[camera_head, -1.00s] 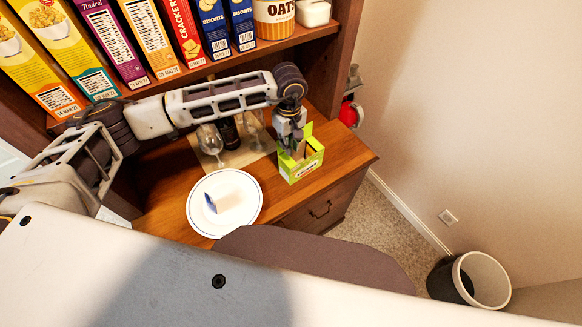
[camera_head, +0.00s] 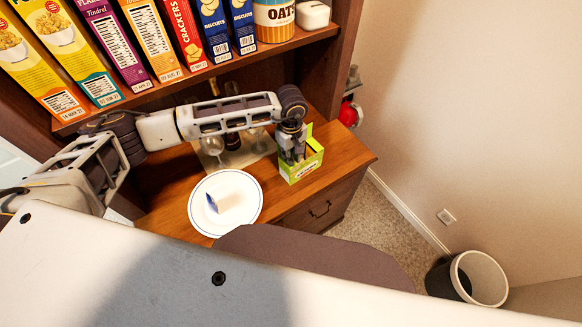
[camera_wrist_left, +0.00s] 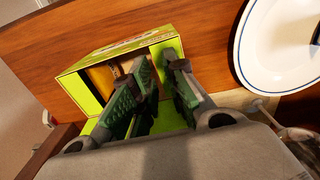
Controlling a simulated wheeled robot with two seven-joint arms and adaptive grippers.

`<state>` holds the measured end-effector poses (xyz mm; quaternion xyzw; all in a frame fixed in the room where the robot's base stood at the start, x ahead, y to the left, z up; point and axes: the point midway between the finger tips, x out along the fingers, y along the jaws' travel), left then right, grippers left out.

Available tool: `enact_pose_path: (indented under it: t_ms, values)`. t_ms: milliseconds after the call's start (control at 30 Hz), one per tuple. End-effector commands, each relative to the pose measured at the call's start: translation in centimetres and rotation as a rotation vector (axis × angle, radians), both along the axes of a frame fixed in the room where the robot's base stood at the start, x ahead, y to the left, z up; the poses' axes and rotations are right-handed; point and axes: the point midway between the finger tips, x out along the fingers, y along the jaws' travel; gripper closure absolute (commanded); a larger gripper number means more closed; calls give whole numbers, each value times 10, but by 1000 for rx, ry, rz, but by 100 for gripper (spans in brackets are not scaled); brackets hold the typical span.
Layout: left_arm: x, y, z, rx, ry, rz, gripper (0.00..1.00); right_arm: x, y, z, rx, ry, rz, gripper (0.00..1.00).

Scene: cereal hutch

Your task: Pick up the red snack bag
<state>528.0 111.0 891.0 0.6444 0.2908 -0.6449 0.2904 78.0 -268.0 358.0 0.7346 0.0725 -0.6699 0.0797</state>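I cannot make out a red snack bag in either view. My left gripper (camera_head: 292,157) points down into an open green box (camera_head: 303,171) at the right end of the wooden counter. In the left wrist view, the two fingers (camera_wrist_left: 157,62) with green pads are inside the box's opening (camera_wrist_left: 118,57). The fingertips are apart, with a narrow gap between them, and nothing is clearly held. A brownish-orange surface (camera_wrist_left: 100,80) shows inside the box beside one finger. Much of the box's inside is hidden by the fingers. My right gripper is not in view.
A white plate (camera_head: 250,190) with a white and blue item on it is left of the box. Glasses (camera_head: 212,146) and a dark bottle stand behind, under my arm. Cereal boxes (camera_head: 100,40) and an oats canister (camera_head: 274,18) fill the shelf above. A bin (camera_head: 478,278) stands on the floor.

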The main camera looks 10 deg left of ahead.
Motion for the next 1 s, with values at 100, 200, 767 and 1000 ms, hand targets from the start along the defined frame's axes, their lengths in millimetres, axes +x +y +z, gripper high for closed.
enact_pose_path:
  t_ms: [100, 200, 767, 1000]
  values:
    - [0, 0, -10, 0, 1, 1, 85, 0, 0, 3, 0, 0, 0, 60]
    - [0, 0, -15, -1, -1, 1, 85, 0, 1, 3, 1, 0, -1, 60]
    - [0, 0, -16, -1, -1, 0, 97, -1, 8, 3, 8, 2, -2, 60]
    - [0, 0, -16, -1, -1, 1, 100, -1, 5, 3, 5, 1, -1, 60]
